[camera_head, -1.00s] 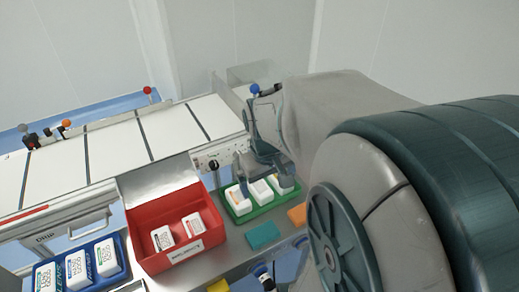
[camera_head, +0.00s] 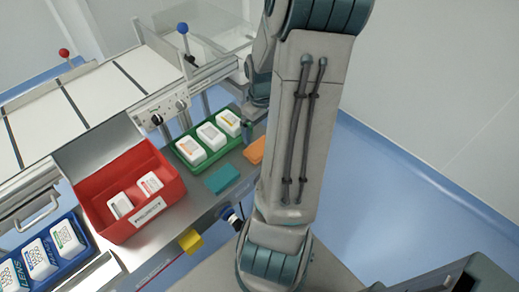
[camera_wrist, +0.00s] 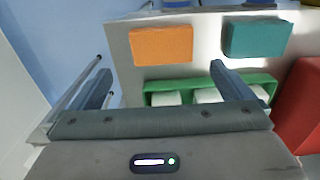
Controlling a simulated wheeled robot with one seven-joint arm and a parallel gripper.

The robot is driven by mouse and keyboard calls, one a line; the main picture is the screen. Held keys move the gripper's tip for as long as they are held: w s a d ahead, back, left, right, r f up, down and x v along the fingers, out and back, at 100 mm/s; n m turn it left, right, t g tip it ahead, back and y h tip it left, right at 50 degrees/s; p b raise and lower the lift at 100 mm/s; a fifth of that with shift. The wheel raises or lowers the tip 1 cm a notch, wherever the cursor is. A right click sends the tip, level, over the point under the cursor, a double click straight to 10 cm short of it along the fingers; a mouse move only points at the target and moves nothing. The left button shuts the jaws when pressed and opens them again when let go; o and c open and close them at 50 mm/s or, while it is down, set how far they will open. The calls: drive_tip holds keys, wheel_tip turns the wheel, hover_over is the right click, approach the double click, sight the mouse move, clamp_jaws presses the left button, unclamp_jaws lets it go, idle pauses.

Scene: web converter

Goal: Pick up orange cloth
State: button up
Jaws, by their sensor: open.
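The orange cloth (camera_head: 255,150) is a flat folded rectangle on the grey shelf, partly hidden by my arm in the head view. In the wrist view the orange cloth (camera_wrist: 162,45) lies flat near the shelf's left edge, beyond my fingertips and apart from them. My gripper (camera_wrist: 160,78) is open and empty, its two fingers spread above the green tray's side of the shelf. In the head view my gripper (camera_head: 254,112) is mostly hidden behind my arm.
A teal cloth (camera_head: 221,178) lies beside the orange one. A green tray (camera_head: 208,160) holds white packs. A red open box (camera_head: 115,226) and a blue tray (camera_head: 64,274) stand left. A conveyor (camera_head: 75,105) runs behind. Blue floor (camera_head: 400,200) lies right.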

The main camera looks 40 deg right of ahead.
drive_tip(key=f, duration=0.3)
drive_tip(key=f+b, duration=0.1)
drive_tip(key=f, duration=0.5)
drive_tip(key=shift+w+a+f+b, duration=0.1)
drive_tip(key=shift+w+a+b, duration=0.15)
drive_tip(key=shift+b, duration=0.1)
drive_tip(key=c, duration=0.7)
